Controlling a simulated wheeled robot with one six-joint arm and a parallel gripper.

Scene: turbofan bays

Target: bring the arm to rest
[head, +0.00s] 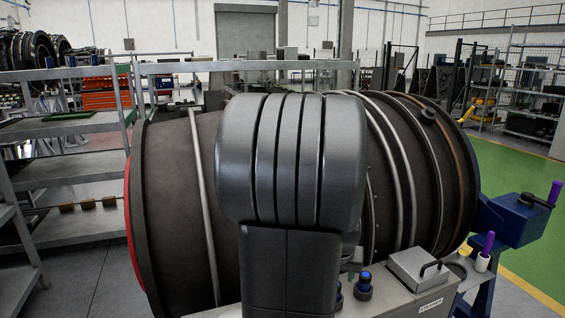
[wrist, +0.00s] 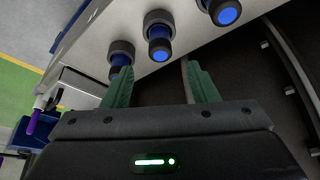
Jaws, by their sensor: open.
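My gripper (wrist: 158,70) shows in the wrist view with its two green fingers spread apart and nothing between them. Beyond the fingertips are blue-ended dark fittings (wrist: 159,40) on a pale panel; I cannot tell the exact gap to them. In the head view my own arm stands large in the middle and hides the gripper. A big dark engine casing (head: 178,205) lies behind the arm.
In front of the casing is a bench with a grey lidded box (head: 418,268), a blue-topped fitting (head: 364,284) and a purple-handled tool (head: 488,244) in a white cup. A blue stand (head: 515,220) is at right. Metal shelving (head: 75,170) stands at left. Green floor is clear at right.

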